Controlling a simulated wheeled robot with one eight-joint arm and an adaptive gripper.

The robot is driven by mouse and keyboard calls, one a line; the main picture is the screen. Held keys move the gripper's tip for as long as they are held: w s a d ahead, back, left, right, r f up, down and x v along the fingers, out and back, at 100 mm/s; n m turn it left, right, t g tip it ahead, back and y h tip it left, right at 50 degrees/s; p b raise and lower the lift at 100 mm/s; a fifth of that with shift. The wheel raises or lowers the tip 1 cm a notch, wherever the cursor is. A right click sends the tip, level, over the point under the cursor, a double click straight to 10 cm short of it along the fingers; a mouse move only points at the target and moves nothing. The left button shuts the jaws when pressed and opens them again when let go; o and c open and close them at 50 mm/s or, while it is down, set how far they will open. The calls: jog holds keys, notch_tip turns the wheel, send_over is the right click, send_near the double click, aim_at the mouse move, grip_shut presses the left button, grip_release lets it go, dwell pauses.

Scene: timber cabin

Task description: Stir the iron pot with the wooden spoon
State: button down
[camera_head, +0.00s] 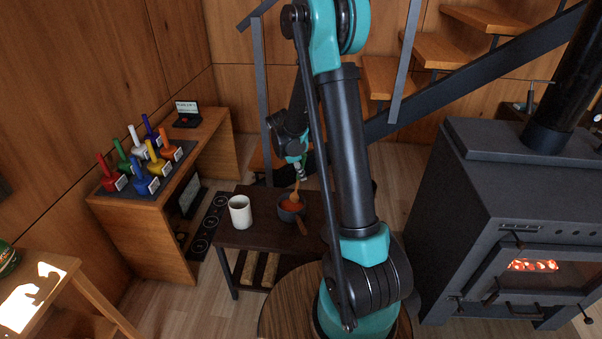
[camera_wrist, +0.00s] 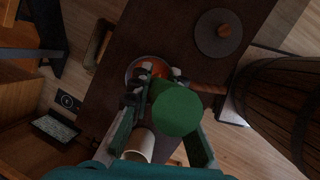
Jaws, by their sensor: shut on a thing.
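The iron pot (camera_head: 284,214) stands on the low dark table with orange-red contents; in the wrist view its rim and contents (camera_wrist: 143,69) show partly behind my fingers. Its brown handle (camera_wrist: 207,89) points right there. My gripper (camera_head: 300,174) is above the pot, shut on the wooden spoon (camera_head: 296,195), which reaches down into the pot. The spoon's bowl is hidden in the contents or behind the fingers.
A white crock (camera_head: 240,212) stands on the dark table (camera_head: 240,240), left of the pot. A dark lid (camera_wrist: 218,45) with a brown knob lies on the table. A round-topped wooden barrel (camera_head: 283,307) is close by. The black stove (camera_head: 470,210) glows at right.

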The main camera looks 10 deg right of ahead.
jog(key=shift+r, duration=2.55)
